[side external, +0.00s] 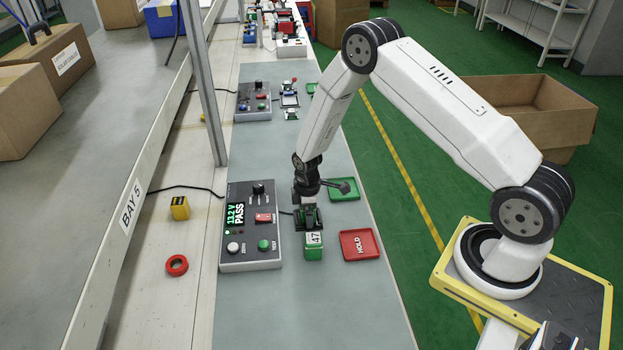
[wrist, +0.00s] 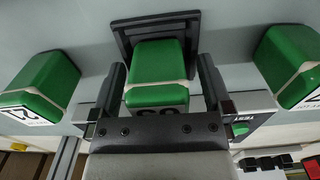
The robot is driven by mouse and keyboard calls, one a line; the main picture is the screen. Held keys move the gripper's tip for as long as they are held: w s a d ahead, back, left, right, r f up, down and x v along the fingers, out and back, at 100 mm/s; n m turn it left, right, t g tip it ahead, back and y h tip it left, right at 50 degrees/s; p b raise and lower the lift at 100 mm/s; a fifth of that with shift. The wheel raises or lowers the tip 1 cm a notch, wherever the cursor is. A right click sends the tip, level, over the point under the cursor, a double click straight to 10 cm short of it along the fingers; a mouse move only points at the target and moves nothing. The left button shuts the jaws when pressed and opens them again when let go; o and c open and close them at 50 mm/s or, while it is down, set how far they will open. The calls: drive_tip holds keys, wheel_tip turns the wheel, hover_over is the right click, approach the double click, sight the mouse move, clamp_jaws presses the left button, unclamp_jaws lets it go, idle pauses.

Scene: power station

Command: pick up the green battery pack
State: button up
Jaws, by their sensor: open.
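A green battery pack (wrist: 158,72) with a white band stands between my gripper's two fingers in the wrist view, with a dark square frame around its far side. Its number label is partly hidden by my gripper. My gripper (side external: 308,222) is open, low over the bench beside the tester; its fingers (wrist: 160,78) flank the pack, and contact cannot be told. A second green pack (wrist: 40,84) lies to the left and a third (wrist: 290,62) to the right. In the side view, a green pack marked 47 (side external: 314,252) stands just in front of my gripper.
A grey tester (side external: 250,245) reading PASS stands left of my gripper. A red HOLD tray (side external: 360,245) and a green tray (side external: 343,189) lie to the right. A yellow block (side external: 180,208) and red tape ring (side external: 176,265) lie further left. The front bench mat is clear.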

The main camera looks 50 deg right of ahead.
idle(0.4)
clamp_jaws()
drive_tip(key=shift+r, duration=0.2)
drive_tip(key=shift+r, duration=0.5)
drive_tip(key=s+a+r, duration=0.1)
drive_tip(key=s+r, duration=1)
drive_tip(key=s, duration=0.3)
drive_tip(key=shift+a+r, duration=0.3)
drive_tip(key=shift+a, duration=0.05)
